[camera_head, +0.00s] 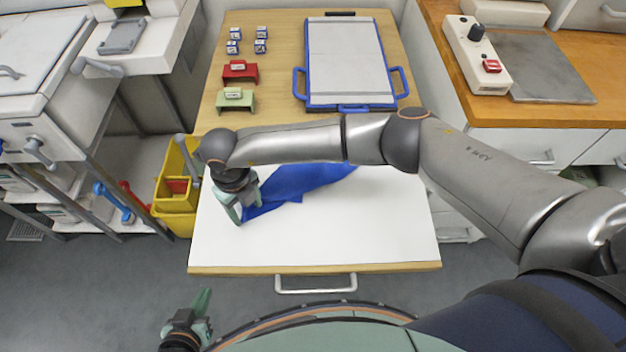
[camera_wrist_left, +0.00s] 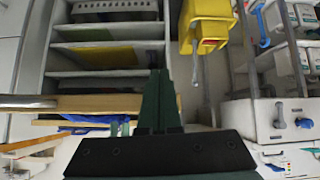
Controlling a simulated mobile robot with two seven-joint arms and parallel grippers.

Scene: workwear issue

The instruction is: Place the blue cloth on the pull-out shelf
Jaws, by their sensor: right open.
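The blue cloth (camera_head: 305,182) lies crumpled on the white top of the pull-out shelf (camera_head: 330,235), its far right part hidden behind my right arm. My right gripper (camera_head: 243,211) is over the left end of the cloth, pointing down at the shelf, with its jaws open. Whether its fingers touch the cloth cannot be told. My left gripper (camera_head: 205,305) is at the bottom left, off the shelf's front left corner and away from the cloth. In the left wrist view its fingers (camera_wrist_left: 158,100) are together with nothing between them.
On the wooden desk behind stand a blue-framed board (camera_head: 348,62), a red holder (camera_head: 240,71), a green holder (camera_head: 236,100) and several small blocks. A yellow bucket (camera_head: 178,190) stands left of the shelf. The shelf's front half is clear.

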